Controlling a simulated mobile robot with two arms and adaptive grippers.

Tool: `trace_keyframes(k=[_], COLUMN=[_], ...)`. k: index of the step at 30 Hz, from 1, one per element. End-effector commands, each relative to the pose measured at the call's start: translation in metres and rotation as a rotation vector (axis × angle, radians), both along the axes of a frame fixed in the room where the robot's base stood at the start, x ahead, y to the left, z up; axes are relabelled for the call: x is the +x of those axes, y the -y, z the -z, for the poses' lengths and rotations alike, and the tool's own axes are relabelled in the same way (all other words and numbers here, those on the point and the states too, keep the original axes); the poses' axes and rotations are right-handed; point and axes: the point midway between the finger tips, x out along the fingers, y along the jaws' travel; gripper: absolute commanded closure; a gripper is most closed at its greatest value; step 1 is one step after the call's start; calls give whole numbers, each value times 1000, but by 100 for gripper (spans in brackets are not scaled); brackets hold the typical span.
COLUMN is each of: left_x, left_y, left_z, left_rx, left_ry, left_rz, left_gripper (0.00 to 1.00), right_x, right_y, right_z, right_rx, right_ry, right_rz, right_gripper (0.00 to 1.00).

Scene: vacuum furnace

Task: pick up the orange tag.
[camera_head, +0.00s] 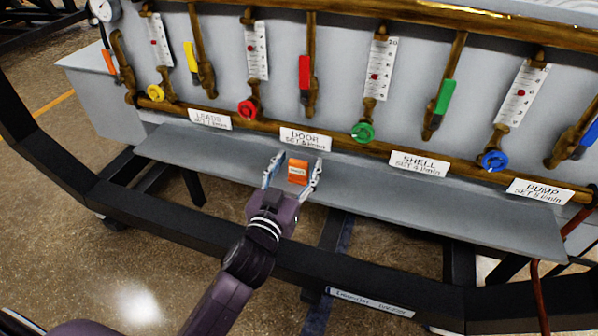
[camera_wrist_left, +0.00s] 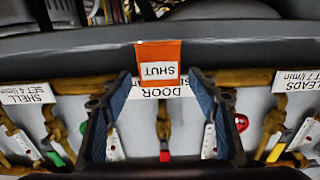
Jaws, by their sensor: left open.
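The orange tag (camera_head: 298,172) is a small block with a white label, on the grey shelf (camera_head: 400,200) below the DOOR sign. In the left wrist view the orange tag (camera_wrist_left: 159,60) shows upside down, its label reading SHUT. My left gripper (camera_head: 292,172) is open, with one finger on each side of the tag in the head view. In the left wrist view the open fingers of the left gripper (camera_wrist_left: 160,82) stand apart, and the tag appears between and just beyond their tips. I cannot tell whether a finger touches it. My right gripper is not in view.
Behind the shelf is a grey panel with brass pipes, flow gauges and coloured valves, among them a red knob (camera_head: 248,110) and a green knob (camera_head: 362,132). Signs such as the DOOR sign (camera_head: 305,139) hang above the shelf. A dark frame rail (camera_head: 250,262) runs in front. The shelf beside the tag is clear.

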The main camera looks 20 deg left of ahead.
Motion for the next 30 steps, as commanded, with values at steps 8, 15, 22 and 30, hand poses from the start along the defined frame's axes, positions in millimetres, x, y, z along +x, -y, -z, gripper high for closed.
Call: trace_keyframes(k=[8,15,22,30], left_x=[9,9,9,9], left_y=[0,0,0,0], left_z=[1,0,0,-2], left_rx=[0,0,-1,-1], left_ry=[-2,-1,-1,0], left_rz=[1,1,1,1], left_gripper=[45,63,83,83], right_x=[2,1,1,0], right_y=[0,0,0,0], right_z=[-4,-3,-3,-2], right_rx=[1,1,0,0], right_ry=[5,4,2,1], right_rz=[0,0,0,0], right_gripper=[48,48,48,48])
